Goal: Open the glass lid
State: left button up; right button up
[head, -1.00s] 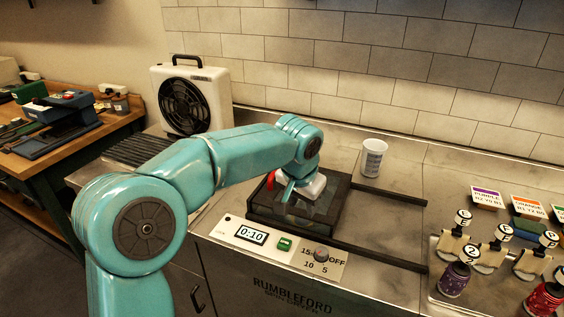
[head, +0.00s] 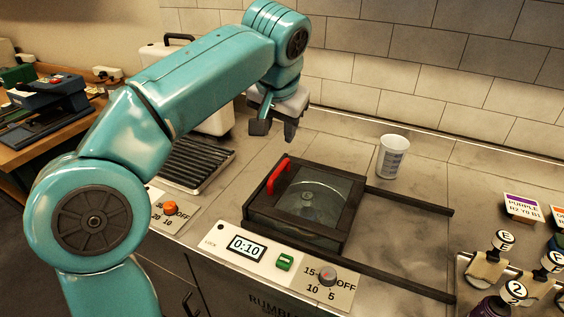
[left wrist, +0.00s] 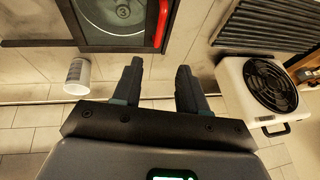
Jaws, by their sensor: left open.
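The glass lid (head: 325,200) is a dark-framed pane with a red handle (head: 285,176) at its left side. It lies flat over the dark box set in the counter, between two dark rails. A round disc shows through the glass. My left gripper (head: 273,132) is open and empty, raised above the counter behind and left of the lid, apart from it. In the left wrist view the open fingers (left wrist: 158,88) point toward the counter, with the red handle (left wrist: 162,22) and the lid beyond them. My right gripper is not in view.
A white cup (head: 392,157) stands behind the rails. The control panel (head: 280,262) shows 0:10 in front. A dark grate (head: 195,163) lies to the left, and a fan (left wrist: 268,92) stands beyond it. Bottles and stands (head: 500,255) are at the right. The counter between the rails is clear.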

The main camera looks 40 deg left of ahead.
aim_at(279, 169)
pick_arm(q)
jog(key=b+x, duration=0.2)
jog(key=x, duration=1.2)
jog(key=shift+f, duration=0.45)
jog(key=shift+w+a+f, duration=0.2)
jog(key=shift+f, duration=0.3)
grip_shut()
